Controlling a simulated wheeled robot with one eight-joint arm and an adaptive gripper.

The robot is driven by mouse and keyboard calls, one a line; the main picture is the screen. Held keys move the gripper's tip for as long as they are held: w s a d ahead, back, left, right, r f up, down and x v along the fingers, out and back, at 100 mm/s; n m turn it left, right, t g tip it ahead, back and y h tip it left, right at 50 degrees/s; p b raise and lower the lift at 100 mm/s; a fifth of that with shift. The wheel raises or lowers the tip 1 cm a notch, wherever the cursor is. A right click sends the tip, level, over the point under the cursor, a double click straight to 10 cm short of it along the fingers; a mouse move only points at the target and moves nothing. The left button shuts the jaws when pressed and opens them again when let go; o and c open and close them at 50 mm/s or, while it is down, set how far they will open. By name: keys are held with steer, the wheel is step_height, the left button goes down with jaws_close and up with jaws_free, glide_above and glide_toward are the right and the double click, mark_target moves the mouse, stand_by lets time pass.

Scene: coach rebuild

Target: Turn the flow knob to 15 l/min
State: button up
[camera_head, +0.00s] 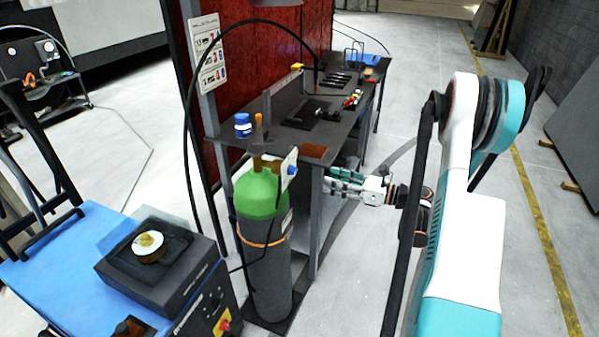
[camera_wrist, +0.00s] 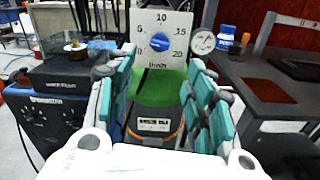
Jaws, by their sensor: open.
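The blue flow knob (camera_wrist: 160,42) sits in the middle of a white dial plate (camera_wrist: 181,22) marked 5, 10, 15, 20 l/min. Which mark the knob points at is too small to tell. In the head view the knob (camera_head: 292,171) is on the right side of the plate (camera_head: 285,161), above the green-topped gas cylinder (camera_head: 258,194). My gripper (camera_wrist: 161,62) is open, its teal-padded fingers on either side of the plate's lower part in the wrist view. No contact with the knob shows. In the head view my gripper (camera_head: 332,180) is right of the knob, beside the bench.
A small round gauge (camera_wrist: 202,42) is right of the dial. A dark workbench (camera_head: 318,128) with tools stands behind the cylinder. A welding machine (camera_head: 165,268) is at the left on a blue surface (camera_head: 60,262). A black hose (camera_head: 186,130) arches over the cylinder. Open floor lies right of the bench.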

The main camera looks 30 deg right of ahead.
mark_target(296, 170)
steer(key=b+x, duration=0.2)
steer(key=x, duration=1)
steer(key=shift+c, duration=0.3)
steer(key=c, duration=1)
